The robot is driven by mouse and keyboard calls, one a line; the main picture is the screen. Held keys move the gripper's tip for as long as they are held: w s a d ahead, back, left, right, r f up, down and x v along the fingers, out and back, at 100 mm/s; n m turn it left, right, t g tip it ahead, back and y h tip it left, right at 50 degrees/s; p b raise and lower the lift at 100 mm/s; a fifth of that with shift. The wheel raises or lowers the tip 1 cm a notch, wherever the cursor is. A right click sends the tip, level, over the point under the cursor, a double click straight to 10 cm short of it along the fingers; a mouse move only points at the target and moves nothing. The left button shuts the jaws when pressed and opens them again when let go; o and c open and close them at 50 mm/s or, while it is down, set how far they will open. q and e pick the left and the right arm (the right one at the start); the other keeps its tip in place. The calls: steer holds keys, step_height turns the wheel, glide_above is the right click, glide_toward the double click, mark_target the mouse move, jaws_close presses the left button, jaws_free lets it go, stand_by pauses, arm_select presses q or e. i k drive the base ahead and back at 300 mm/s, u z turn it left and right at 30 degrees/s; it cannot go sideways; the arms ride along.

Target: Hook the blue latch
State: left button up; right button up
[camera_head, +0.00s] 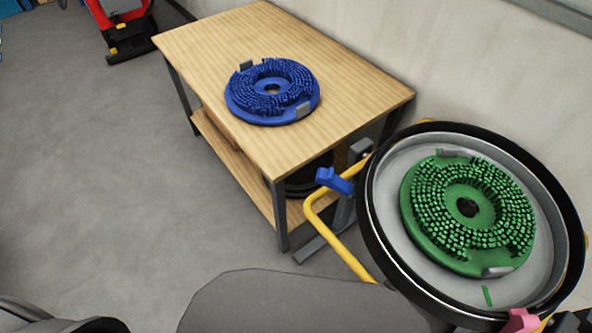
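The blue latch (334,180) sticks out at the left side of the round scrubber deck (372,237), close to a yellow bent bar (322,222). It stands apart from the deck's black rim, tilted up to the left. A pink latch (521,321) sits at the deck's lower edge, partly cut off by the frame. The deck's open face holds a green bristle brush (420,202). I cannot make out either gripper; no fingertips show clearly, and nothing is seen touching the blue latch.
A wooden table (210,45) stands behind the deck with a blue brush (240,105) on top. A dark round item (305,183) lies on its lower shelf. A red machine (125,22) stands at the back left. Grey floor (90,170) is clear at left.

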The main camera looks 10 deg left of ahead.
mark_target(326, 176)
steer(key=z, duration=4.1)
steer(key=k, duration=1.65)
steer(key=u, duration=1.5)
